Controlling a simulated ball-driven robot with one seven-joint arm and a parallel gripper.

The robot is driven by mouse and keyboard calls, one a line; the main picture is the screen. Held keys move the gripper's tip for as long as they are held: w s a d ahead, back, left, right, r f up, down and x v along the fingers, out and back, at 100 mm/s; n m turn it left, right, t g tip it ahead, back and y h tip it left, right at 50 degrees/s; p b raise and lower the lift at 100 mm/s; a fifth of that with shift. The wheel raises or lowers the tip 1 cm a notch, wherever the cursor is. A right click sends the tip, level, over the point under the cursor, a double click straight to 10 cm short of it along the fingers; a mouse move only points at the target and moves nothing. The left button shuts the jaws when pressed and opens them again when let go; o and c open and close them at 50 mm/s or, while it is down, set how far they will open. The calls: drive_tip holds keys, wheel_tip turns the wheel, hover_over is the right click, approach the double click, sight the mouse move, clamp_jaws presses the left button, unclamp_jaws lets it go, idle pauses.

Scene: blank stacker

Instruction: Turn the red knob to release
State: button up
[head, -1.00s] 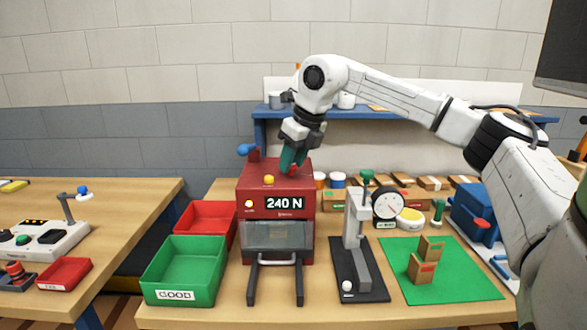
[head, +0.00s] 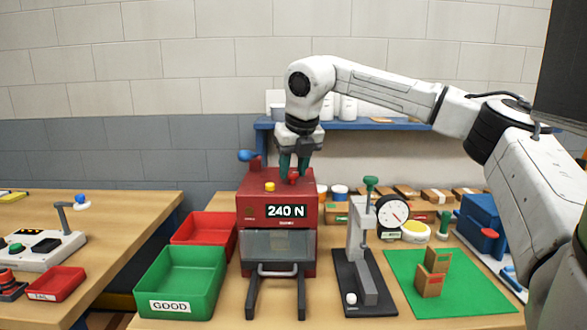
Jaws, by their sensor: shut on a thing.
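The red machine (head: 250,230) stands on the wooden table, with a display reading 240 N (head: 285,211) on its front. The red knob (head: 293,178) is on its top, toward the right, and is partly hidden by my fingers. My gripper (head: 294,170) points straight down from above, with its green fingers on either side of the knob and shut on it. A yellow button (head: 269,187) sits on the top left of the machine.
A green GOOD bin (head: 180,282) and a red bin (head: 204,228) are left of the machine. A stand (head: 357,230) with a dial gauge (head: 393,216) and a green mat (head: 465,295) with brown blocks are to its right. A blue lever ball (head: 249,156) rises behind.

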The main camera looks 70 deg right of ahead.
drive_tip(key=o, duration=1)
drive_tip(key=shift+o, duration=0.2)
drive_tip(key=v, duration=1)
drive_tip(key=shift+s+r, duration=0.15)
drive_tip(key=shift+r, duration=0.2)
drive_tip(key=shift+a, duration=0.15)
